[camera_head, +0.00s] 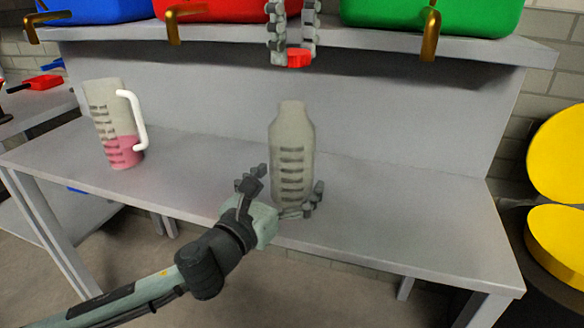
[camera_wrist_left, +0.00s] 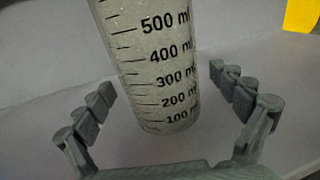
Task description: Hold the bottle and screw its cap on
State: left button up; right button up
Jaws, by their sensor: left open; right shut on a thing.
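The clear bottle (camera_head: 292,150) with dark volume marks stands upright on the grey bench, its neck uncapped. It also shows in the left wrist view (camera_wrist_left: 155,60), between the fingers. My left gripper (camera_head: 280,192) is open around the lower part of the bottle, with a finger on either side and visible gaps in the left wrist view (camera_wrist_left: 165,95). My right gripper (camera_head: 292,56) points down from the top, above and apart from the bottle. It is shut on the red cap (camera_head: 298,58), which is held at its fingertips. The right arm itself is out of view.
A measuring jug (camera_head: 116,125) with pink liquid and a white handle stands at the bench's left. Blue (camera_head: 95,10), red (camera_head: 225,8) and green (camera_head: 440,15) containers with brass taps sit on the shelf (camera_head: 330,38) above. The bench (camera_head: 400,210) right of the bottle is clear.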

pick_arm(q)
jog(key=shift+w+d, duration=0.1)
jog(key=shift+w, duration=0.15)
jog(key=shift+c, duration=0.6)
jog(key=c, duration=1.7)
jog(key=shift+o, duration=0.2)
pick_arm(e)
send_over(294, 106)
jog(key=shift+w+f, duration=0.1)
jog(key=shift+f, duration=2.35)
